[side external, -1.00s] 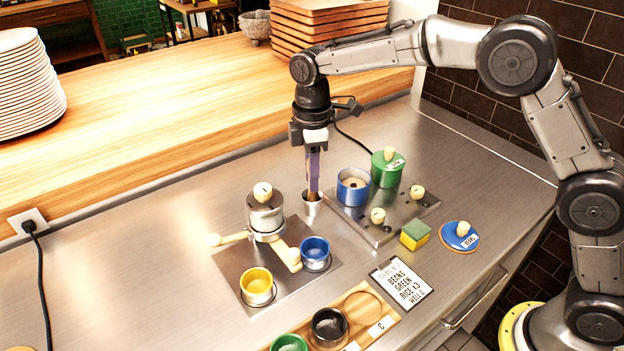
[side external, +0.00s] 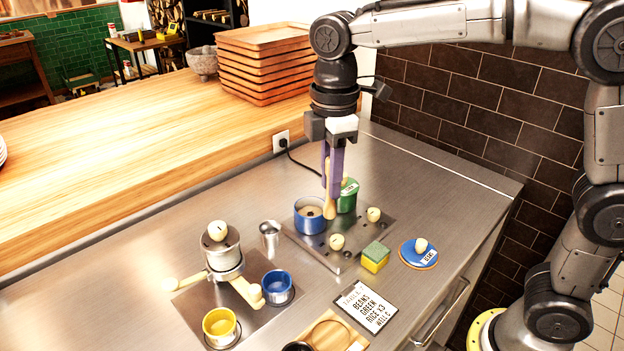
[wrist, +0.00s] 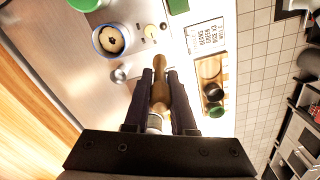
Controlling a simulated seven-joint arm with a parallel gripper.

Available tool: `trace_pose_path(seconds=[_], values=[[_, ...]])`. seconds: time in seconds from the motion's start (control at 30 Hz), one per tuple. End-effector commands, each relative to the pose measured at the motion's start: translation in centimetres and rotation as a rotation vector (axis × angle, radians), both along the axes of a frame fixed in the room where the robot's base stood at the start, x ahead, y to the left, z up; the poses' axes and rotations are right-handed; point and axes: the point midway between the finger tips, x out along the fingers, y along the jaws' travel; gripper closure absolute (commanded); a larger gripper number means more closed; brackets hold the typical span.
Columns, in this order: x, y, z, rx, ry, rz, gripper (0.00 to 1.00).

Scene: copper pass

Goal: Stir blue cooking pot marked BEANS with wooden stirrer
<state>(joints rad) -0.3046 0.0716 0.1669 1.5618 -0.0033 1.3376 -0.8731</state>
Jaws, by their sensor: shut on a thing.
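The blue cooking pot (side external: 298,222) stands open on the metal plate, with pale contents inside; it also shows in the wrist view (wrist: 96,44). A blue lid (side external: 413,259) with a pale knob and a small label lies apart at the right. My gripper (side external: 333,184) is shut on the wooden stirrer (side external: 330,208), which hangs steeply down between the fingers; the stirrer also shows in the wrist view (wrist: 160,94). In the side view its lower end overlaps the pot's right edge; it appears above the counter, outside the pot. The pot's own marking is unreadable.
An empty metal cup (side external: 270,237) stands left of the pot. A lidded green pot (side external: 347,197) stands close behind it.

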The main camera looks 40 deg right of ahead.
Motion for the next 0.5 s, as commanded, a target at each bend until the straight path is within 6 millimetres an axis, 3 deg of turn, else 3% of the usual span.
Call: trace_pose_path(seconds=[0.07,0.3,0.5], values=[[0.7,-0.5,-0.1,-0.010,-0.016,-0.003,1.00],[6.2,-2.9,-1.1,-0.072,-0.121,-0.004,1.00],[8.4,-3.9,-1.6,-0.098,-0.165,0.000,1.00]])
